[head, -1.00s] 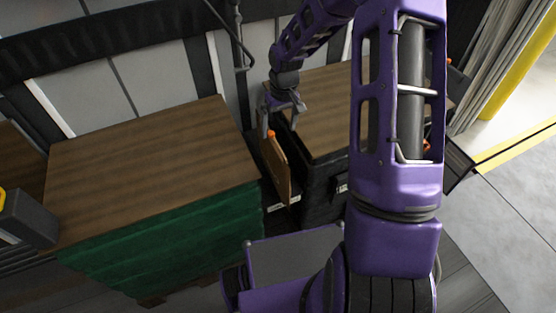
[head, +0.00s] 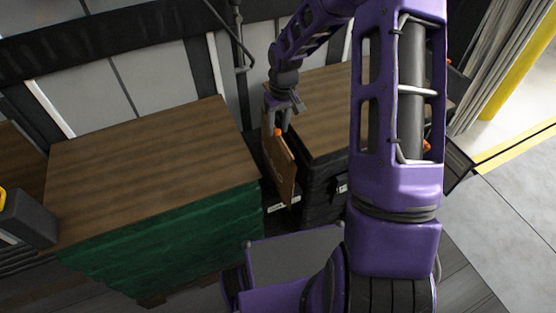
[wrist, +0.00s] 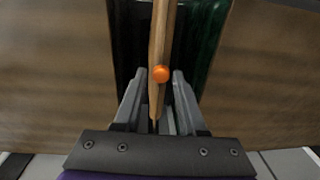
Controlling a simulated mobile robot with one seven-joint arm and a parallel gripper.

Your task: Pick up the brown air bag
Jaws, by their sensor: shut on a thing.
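The brown air bag (head: 279,166) is a thin flat panel with an orange valve near its top edge. It hangs upright, a little tilted, from my gripper (head: 277,126), in the gap between two wood-topped stacks. In the wrist view the air bag (wrist: 160,40) shows edge-on, running between the two grey fingers of my gripper (wrist: 157,112). The fingers are shut on it, with the orange valve just beyond the fingertips.
A green-sided stack with a wooden top (head: 150,160) stands left of the gap. A black-sided stack with a wooden top (head: 318,105) stands right of it, partly hidden by my arm. A dark grey box (head: 28,218) sits at the far left. Grey floor (head: 515,190) is clear at right.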

